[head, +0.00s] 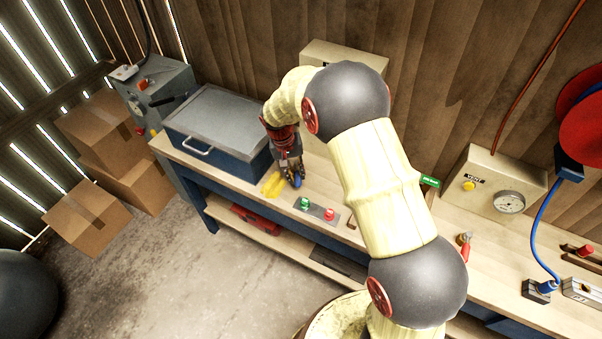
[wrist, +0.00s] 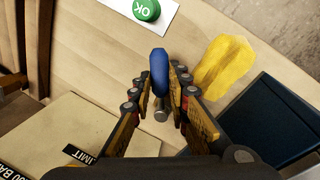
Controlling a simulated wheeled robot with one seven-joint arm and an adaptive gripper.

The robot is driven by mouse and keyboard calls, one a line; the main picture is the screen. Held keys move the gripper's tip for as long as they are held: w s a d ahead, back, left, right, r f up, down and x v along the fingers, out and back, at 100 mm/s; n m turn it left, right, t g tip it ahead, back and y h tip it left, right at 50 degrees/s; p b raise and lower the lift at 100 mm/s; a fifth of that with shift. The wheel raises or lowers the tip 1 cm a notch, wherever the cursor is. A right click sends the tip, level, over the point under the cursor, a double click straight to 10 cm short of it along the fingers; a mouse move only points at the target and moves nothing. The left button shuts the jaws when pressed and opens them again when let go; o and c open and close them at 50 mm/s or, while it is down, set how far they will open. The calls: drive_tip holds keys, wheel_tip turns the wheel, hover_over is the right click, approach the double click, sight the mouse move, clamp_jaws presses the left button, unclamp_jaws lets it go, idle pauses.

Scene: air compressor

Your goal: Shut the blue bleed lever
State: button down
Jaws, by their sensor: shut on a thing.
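The blue bleed lever (wrist: 159,68) stands between the two fingertips in the wrist view, with a grey metal stem (wrist: 161,114) behind it. My gripper (wrist: 164,76) is shut on the lever, with the fingers on either side of it. In the head view, my gripper (head: 291,172) is low over the workbench, and a little of the blue lever (head: 297,181) shows at its tips. The fingers hide part of the lever and its base.
A yellow cloth (head: 274,184) lies beside my gripper. A blue toolbox (head: 226,143) stands to its left. A panel with a green OK button (head: 305,203) and a red button (head: 329,214) is in front. A VENT box (head: 484,186) stands right.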

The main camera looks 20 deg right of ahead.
drive_tip(key=m, duration=0.1)
drive_tip(key=w+a+m, duration=0.1)
drive_tip(key=m, duration=0.1)
drive_tip(key=shift+a+g, duration=0.3)
drive_tip(key=shift+w+a+m+y+p, duration=0.15)
drive_tip(key=shift+w+a+m, duration=0.1)
drive_tip(key=shift+m, duration=0.55)
drive_tip(key=shift+w+a+m+y+p, duration=0.15)
drive_tip(key=shift+w+a+m, duration=0.1)
drive_tip(key=shift+m, duration=0.55)
drive_tip(key=c, duration=1.7)
unclamp_jaws()
drive_tip(key=shift+s, duration=0.1)
drive_tip(key=shift+w+a+r, duration=0.2)
drive_tip(key=shift+r, duration=1.1)
drive_tip(key=shift+w+a+r, duration=0.2)
drive_tip(key=shift+r, duration=1.15)
drive_tip(key=shift+w+a+r, duration=0.2)
drive_tip(key=shift+r, duration=1.1)
drive_tip(key=shift+n, duration=0.3)
